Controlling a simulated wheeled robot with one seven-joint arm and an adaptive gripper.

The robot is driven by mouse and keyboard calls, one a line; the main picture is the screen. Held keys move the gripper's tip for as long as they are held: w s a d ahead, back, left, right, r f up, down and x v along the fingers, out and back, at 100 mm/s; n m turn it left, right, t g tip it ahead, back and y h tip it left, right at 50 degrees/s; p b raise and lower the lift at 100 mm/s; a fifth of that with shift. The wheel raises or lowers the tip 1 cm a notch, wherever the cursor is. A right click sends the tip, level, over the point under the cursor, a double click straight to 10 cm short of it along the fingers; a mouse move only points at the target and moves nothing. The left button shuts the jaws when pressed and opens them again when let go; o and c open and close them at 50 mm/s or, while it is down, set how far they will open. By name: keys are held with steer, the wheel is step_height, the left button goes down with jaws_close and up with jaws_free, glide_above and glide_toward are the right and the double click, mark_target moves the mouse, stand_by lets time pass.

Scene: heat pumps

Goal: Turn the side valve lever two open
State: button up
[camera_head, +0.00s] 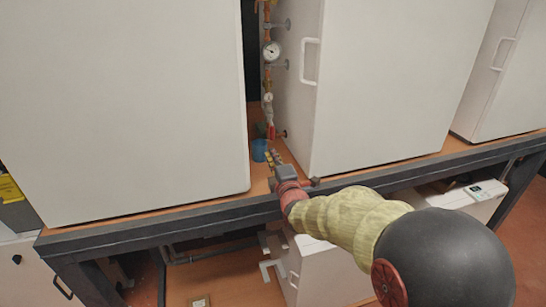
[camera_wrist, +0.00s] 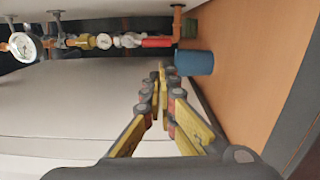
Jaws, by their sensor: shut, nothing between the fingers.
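A copper pipe runs down the gap between two white cabinets, with a red valve lever (camera_head: 271,131) near its lower end. In the wrist view the pipe lies sideways along the top, and the red lever (camera_wrist: 157,42) is just above my fingertips. I cannot tell which lever is number two. My gripper (camera_head: 272,157) reaches into the gap below the lever. In the wrist view its yellow fingers (camera_wrist: 163,72) meet at the tips. It is shut and empty, and appears apart from the lever.
A blue cup (camera_head: 259,150) stands on the wooden bench beside my fingers, also in the wrist view (camera_wrist: 194,62). A pressure gauge (camera_head: 271,51) sits higher on the pipe. The left cabinet (camera_head: 130,110) and right cabinet (camera_head: 385,80) wall in the narrow gap.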

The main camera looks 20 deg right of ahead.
steer(key=shift+o, duration=1.2)
steer(key=shift+o, duration=0.9)
steer(key=shift+b, duration=0.6)
steer(key=s+b, duration=0.3)
steer(key=s, duration=1.1)
steer(key=shift+s, duration=0.4)
